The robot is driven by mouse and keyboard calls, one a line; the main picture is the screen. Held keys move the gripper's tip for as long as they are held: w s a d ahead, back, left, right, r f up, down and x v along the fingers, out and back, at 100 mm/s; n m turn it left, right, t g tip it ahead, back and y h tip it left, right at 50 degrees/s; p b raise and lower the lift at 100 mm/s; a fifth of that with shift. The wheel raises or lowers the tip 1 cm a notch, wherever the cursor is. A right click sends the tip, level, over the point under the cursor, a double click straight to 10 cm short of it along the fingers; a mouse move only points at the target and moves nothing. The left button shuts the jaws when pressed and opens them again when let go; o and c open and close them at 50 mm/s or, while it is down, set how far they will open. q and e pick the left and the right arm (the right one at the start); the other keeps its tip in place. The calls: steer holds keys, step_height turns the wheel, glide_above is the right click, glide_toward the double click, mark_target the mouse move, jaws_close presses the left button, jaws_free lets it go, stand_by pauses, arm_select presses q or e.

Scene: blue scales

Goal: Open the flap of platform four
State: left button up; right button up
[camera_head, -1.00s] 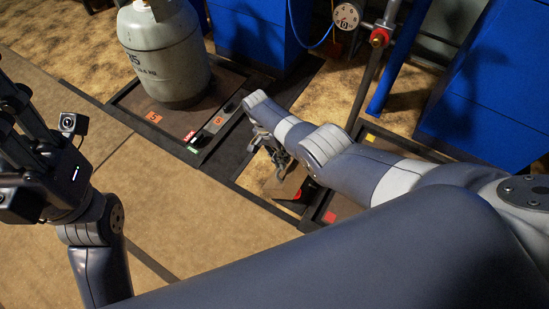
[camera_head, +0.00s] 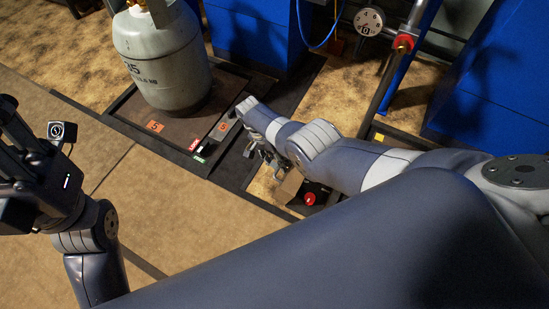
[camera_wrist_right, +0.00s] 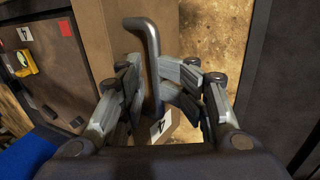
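My right gripper (camera_wrist_right: 155,85) shows in the right wrist view with its two fingers apart, one on each side of a bent grey metal handle (camera_wrist_right: 151,45). I see a gap on the left of the handle; whether the right finger touches it is unclear. A white label with a 4 (camera_wrist_right: 160,127) shows low between the fingers. A brown panel (camera_wrist_right: 98,35) lies behind the handle; I cannot see a raised flap. In the head view the right gripper (camera_head: 262,152) is partly hidden by my arm. My left gripper (camera_head: 15,120) is at the left edge, its fingertips unclear.
A grey gas cylinder (camera_head: 162,60) stands on the platform labelled 5 (camera_head: 120,104). A red button (camera_head: 310,198) is beside my right forearm. Blue cabinets (camera_head: 245,35) and a round gauge (camera_head: 369,20) are at the back. The floor at front left is clear.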

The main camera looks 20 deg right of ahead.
steer(key=v, duration=1.2)
steer(key=shift+s+f, duration=0.1)
stand_by(0.4)
